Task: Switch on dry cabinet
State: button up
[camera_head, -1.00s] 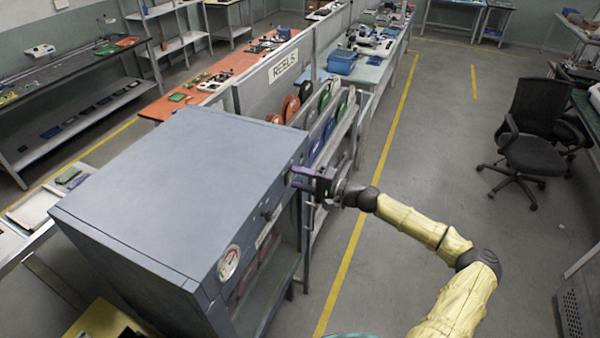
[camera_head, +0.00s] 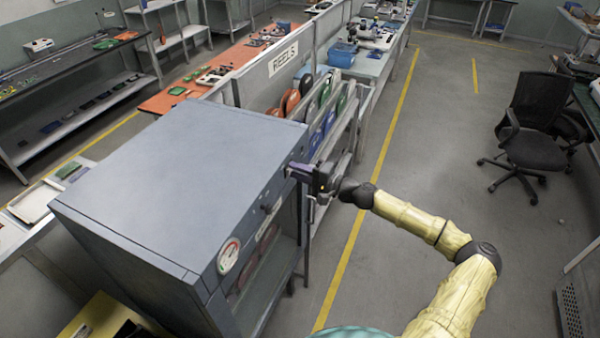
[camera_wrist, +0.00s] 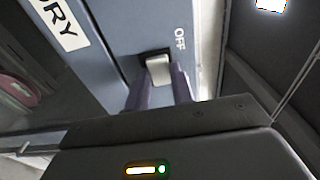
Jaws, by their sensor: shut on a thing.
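The dry cabinet (camera_head: 175,165) is a large blue-grey box at the left of the head view, with a glass door and a round gauge on its front. In the wrist view its front panel (camera_wrist: 112,28) carries part of a "DRY" label and the word "OFF". A pale rocker switch (camera_wrist: 158,68) in a black frame sits just below "OFF". My gripper (camera_head: 297,171) is at the far upper corner of the cabinet front. In the wrist view its purple fingers (camera_wrist: 161,82) stand on either side of the switch, shut on it. The switch is hidden in the head view.
A rack of coloured reels (camera_head: 322,105) under a "REELS" sign stands just behind the cabinet. A black office chair (camera_head: 535,125) is at the right. The floor between the yellow line and the chair is clear. A yellow bin (camera_head: 90,320) is at lower left.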

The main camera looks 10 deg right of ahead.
jog(key=shift+s+a+m+t+h+b, duration=0.2)
jog(key=shift+m+t+h+b, duration=0.25)
jog(key=shift+m+t+h, duration=0.35)
jog(key=shift+s+a+m+t+h+b, duration=0.15)
jog(key=shift+m+t+h+b, duration=0.4)
jog(key=shift+t+h, duration=0.3)
jog(key=o, duration=1)
jog(key=shift+d, duration=0.1)
